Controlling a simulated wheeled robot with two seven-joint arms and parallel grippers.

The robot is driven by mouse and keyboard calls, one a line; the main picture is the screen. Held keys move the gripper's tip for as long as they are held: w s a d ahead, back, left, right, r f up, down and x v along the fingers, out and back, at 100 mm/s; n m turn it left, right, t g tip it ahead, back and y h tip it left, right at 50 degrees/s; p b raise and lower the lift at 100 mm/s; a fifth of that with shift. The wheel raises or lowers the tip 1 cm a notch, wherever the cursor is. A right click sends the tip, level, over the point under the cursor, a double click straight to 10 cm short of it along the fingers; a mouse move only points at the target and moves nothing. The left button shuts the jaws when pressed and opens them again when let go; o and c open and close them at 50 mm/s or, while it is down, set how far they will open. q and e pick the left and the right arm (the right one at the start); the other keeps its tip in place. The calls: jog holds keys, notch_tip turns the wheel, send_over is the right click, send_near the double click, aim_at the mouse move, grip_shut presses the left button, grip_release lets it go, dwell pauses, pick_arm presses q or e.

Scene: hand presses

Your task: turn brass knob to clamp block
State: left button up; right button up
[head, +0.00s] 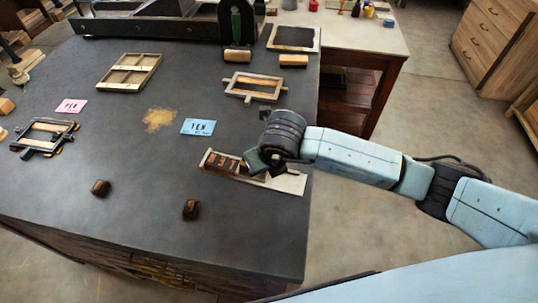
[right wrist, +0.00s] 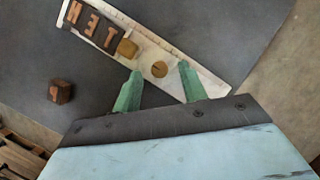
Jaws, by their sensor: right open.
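A pale metal tray (right wrist: 178,52) with a scale along its edge holds several dark letter blocks (right wrist: 90,24) at its upper left. A brass-coloured block (right wrist: 127,48) sits at the end of the letter row. The round brass knob (right wrist: 159,69) lies just beyond it, apart from it in the picture. My right gripper (right wrist: 160,67) is open, with its green fingers on either side of the knob; I cannot tell whether they touch it. In the head view the right gripper (head: 260,163) is over the tray (head: 292,183) and hides the knob. My left gripper is out of view.
Two loose dark blocks (head: 101,188) (head: 191,209) lie on the dark table (head: 130,215) near its front. A blue card (head: 197,127), a pink card (head: 71,106) and wooden frames (head: 255,88) lie farther back. A black press (head: 160,22) stands at the rear.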

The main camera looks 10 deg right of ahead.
jog(key=v, duration=1.2)
jog(key=shift+s+r, duration=0.15)
jog(key=shift+r, duration=0.05)
